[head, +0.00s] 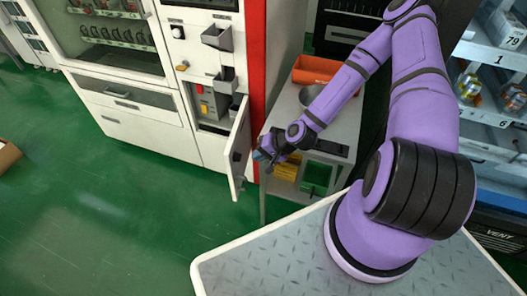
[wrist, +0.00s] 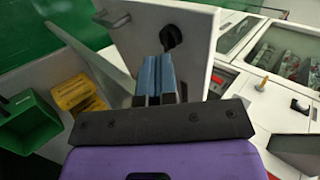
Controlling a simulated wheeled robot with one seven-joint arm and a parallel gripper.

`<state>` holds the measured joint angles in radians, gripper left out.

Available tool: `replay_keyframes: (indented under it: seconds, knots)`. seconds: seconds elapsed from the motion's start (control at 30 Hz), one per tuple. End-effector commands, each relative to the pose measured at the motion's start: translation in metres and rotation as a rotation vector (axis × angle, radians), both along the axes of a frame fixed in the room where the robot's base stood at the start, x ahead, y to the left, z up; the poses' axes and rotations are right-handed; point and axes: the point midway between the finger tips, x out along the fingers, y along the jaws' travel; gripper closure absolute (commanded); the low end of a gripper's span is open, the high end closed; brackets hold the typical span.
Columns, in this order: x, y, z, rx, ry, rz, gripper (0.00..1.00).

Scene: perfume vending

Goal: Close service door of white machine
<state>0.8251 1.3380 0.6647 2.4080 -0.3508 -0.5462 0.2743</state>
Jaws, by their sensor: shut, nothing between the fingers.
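The white machine (head: 150,120) stands at the left in the head view. Its small white service door (head: 239,150) is swung open at the lower right of the front, baring a compartment (head: 214,105) with red and yellow parts. In the wrist view, the door (wrist: 140,40) stands upright ahead, with a black round lock (wrist: 172,37) and a dark handle (wrist: 110,18). My gripper (head: 262,157) is just right of the door in the head view. Its blue fingertips (wrist: 154,75) are shut together and empty before the door panel. Whether they touch it I cannot tell.
A grey side table (head: 340,130) right of the machine holds an orange bin (head: 316,70) and a metal bowl (head: 310,95). Yellow (head: 286,168) and green (head: 317,178) bins sit below its top. The green floor (head: 110,220) left of the door is clear.

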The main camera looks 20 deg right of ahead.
Motion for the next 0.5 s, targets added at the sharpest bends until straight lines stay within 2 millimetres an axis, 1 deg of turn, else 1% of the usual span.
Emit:
replay_keyframes:
  seconds: [0.03, 0.27, 0.4, 0.5]
  knots:
    - [0.004, 0.007, -0.007, 0.002, 0.0, 0.003, 1.0]
    - [0.021, 0.032, -0.035, 0.001, 0.001, 0.001, 1.0]
    - [0.033, 0.048, -0.032, 0.0, -0.001, 0.002, 1.0]
    - [0.039, 0.055, -0.032, 0.0, 0.0, 0.001, 1.0]
